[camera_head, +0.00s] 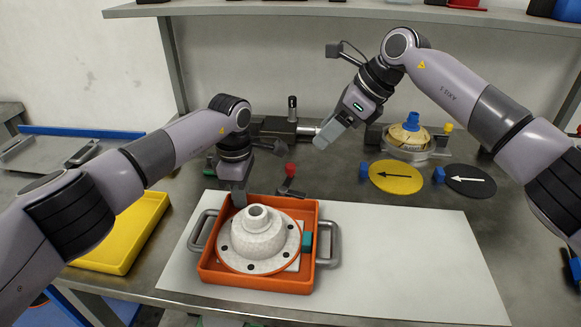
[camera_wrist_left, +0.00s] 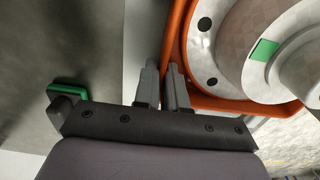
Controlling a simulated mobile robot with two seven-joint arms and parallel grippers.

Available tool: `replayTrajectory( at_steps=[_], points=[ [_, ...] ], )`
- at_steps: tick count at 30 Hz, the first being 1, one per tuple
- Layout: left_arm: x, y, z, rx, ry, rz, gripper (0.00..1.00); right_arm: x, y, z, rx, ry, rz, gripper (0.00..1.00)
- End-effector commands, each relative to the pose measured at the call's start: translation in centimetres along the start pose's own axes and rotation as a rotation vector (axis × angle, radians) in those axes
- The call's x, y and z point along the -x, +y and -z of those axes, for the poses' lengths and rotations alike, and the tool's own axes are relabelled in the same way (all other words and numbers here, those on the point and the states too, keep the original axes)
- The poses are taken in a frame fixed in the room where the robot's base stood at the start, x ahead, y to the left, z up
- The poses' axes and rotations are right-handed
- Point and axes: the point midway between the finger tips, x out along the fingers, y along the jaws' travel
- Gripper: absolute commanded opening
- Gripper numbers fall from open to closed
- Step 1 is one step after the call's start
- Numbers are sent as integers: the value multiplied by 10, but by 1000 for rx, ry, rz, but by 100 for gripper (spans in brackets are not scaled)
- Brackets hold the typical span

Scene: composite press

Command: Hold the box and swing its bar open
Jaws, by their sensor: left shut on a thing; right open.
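The orange box (camera_head: 258,283) stands on a white sheet and holds a white flanged dome part (camera_head: 258,240). Grey U-shaped handles are on its left (camera_head: 197,231) and right (camera_head: 333,244) sides, with a teal block (camera_head: 307,243) by the right wall. I cannot tell which piece is the bar. My left gripper (camera_head: 239,199) is shut on the box's back wall; the left wrist view shows its fingers (camera_wrist_left: 161,75) at the orange wall (camera_wrist_left: 179,40). My right gripper (camera_head: 325,137) is open and empty, raised behind and to the right of the box.
A small red-topped dark piece (camera_head: 291,184) lies just behind the box. A yellow tray (camera_head: 122,236) is at left. Yellow (camera_head: 397,184) and black (camera_head: 470,188) arrow discs and a domed fixture (camera_head: 408,137) are at back right. The white sheet (camera_head: 405,260) is clear right of the box.

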Motion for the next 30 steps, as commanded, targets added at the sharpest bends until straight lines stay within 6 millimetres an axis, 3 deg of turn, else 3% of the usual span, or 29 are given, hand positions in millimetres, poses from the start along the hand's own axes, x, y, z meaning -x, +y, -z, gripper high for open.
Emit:
replayTrajectory(
  at_steps=[1, 2, 3, 4, 16, 30],
  points=[
    [1, 0, 0, 0, 0, -2, 0, 0, 0, 0, 0, 0, 0, 54],
    [1, 0, 0, 0, 0, -2, 21, 0, 0, 0, 0, 0, 0, 54],
    [1, 0, 0, 0, 0, -2, 34, 0, 0, 0, 0, 0, 0, 54],
    [1, 0, 0, 0, 0, -1, 41, 0, 0, 0, 0, 0, 0, 54],
    [9, 1, 0, -1, 0, -3, 41, 0, 0, 0, 0, 0, 0, 54],
    [100, 1, 0, 0, 1, -4, 41, 0, 0, 0, 0, 0, 0, 54]
  ],
)
